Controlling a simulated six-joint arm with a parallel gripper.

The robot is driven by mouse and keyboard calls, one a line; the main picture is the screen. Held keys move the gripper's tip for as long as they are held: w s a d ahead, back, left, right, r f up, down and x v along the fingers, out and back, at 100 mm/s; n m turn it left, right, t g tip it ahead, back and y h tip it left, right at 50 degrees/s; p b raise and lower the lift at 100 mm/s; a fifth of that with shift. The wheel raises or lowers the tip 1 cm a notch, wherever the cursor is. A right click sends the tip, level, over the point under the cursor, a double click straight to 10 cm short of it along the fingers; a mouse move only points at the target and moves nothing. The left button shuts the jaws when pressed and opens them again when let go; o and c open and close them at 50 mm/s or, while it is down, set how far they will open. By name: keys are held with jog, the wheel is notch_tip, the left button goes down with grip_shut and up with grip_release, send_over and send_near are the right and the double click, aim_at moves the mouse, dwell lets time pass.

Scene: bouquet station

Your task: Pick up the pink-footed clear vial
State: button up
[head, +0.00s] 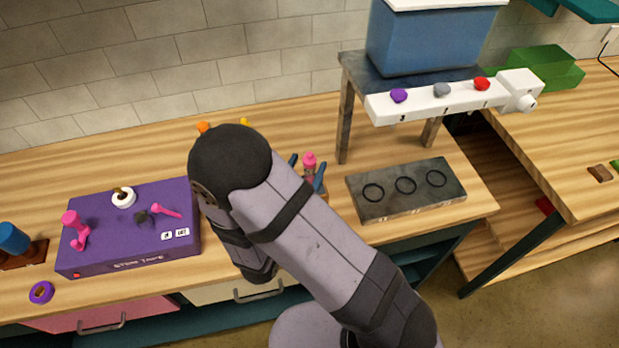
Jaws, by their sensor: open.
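A small pink-topped piece (309,161) stands on the wooden table just right of my arm. It may be the pink-footed vial, but its lower part is partly hidden and I see no clear glass for sure. My gripper (307,172) is mostly hidden behind my arm. Its dark blue fingertips show on either side of the pink piece, apart, and the gripper is open. I cannot tell whether they touch it.
A grey block with several black rings (361,203) lies to the right. Behind it a grey stand (346,95) carries a blue bin (435,40) and a white bar with coloured knobs (440,101). A purple stem tape box (100,235) sits left. Orange (204,127) and yellow (244,122) tips show behind my arm.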

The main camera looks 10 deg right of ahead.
jog(key=shift+w+d, duration=0.3)
jog(key=shift+w, duration=0.1)
jog(key=shift+w+d+r+p, duration=0.15)
jog(key=shift+w+d+p, duration=0.15)
jog(key=shift+p, duration=0.2)
jog(key=p+x, duration=0.2)
jog(key=x, duration=0.1)
jog(key=shift+w+d, duration=0.25)
jog(key=shift+w, duration=0.05)
jog(key=shift+w+d, duration=0.1)
jog(key=shift+w, duration=0.15)
grip_shut()
